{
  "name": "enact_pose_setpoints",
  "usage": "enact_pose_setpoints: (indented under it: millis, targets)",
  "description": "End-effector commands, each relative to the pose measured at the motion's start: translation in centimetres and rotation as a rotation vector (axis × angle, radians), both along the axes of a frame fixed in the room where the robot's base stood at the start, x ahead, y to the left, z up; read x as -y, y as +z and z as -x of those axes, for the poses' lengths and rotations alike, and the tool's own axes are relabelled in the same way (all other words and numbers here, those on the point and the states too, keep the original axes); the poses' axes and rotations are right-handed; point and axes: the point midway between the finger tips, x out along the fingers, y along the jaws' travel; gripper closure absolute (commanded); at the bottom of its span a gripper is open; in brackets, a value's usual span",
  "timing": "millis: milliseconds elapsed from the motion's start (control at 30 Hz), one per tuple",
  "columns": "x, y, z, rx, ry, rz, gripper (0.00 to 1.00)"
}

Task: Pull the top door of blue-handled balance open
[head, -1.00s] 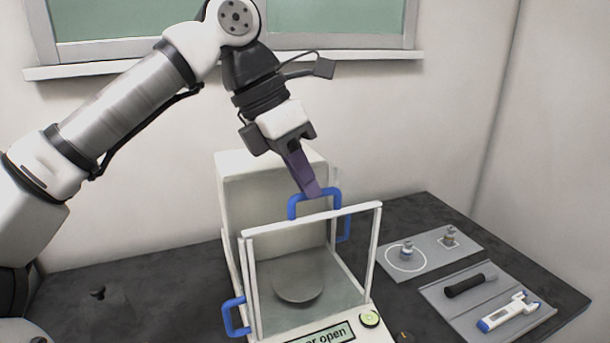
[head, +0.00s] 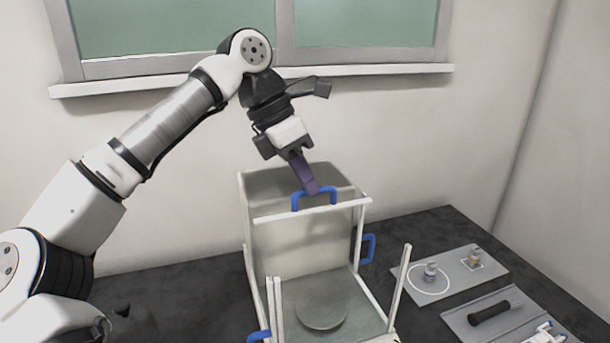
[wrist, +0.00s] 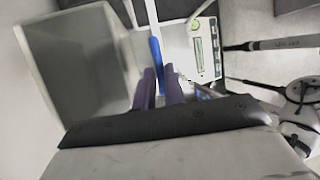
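The balance (head: 262,235) stands on the dark table, a glass-sided box with white edges and a round pan (head: 321,308) inside. Its top door (head: 300,213) has a white front bar and a blue handle (head: 296,203). The bar sits well behind the front posts, so the top is open at the front. My gripper (head: 312,190) has purple fingers closed around the handle from above. In the wrist view, the fingers (wrist: 158,88) lie on both sides of the blue handle (wrist: 156,55). The front display shows in the wrist view (wrist: 199,60) but is cut off in the head view.
Blue side handles stand out at the right (head: 368,249) and lower left (head: 259,336) of the balance. To the right lie a grey plate (head: 452,270) with two small weights and a tray (head: 470,337) with a black-handled tool. The wall and window sill (head: 250,80) are behind.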

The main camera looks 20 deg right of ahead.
Motion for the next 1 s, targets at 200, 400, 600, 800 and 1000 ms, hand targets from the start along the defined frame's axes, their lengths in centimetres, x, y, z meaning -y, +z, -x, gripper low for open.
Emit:
enact_pose_setpoints:
  millis: [200,400,600,800,1000]
  targets:
    - [0.0,0.0,0.0,0.0,0.0,0.0,0.67]
    - [0.0,0.0,0.0,0.0,0.0,0.0,0.67]
    - [-0.6,1.5,-0.3,0.001,0.001,0.001,0.67]
    - [-2.3,5.5,-1.0,0.002,0.002,0.001,0.67]
    - [-4.0,9.5,-1.7,0.0,0.002,0.001,0.67]
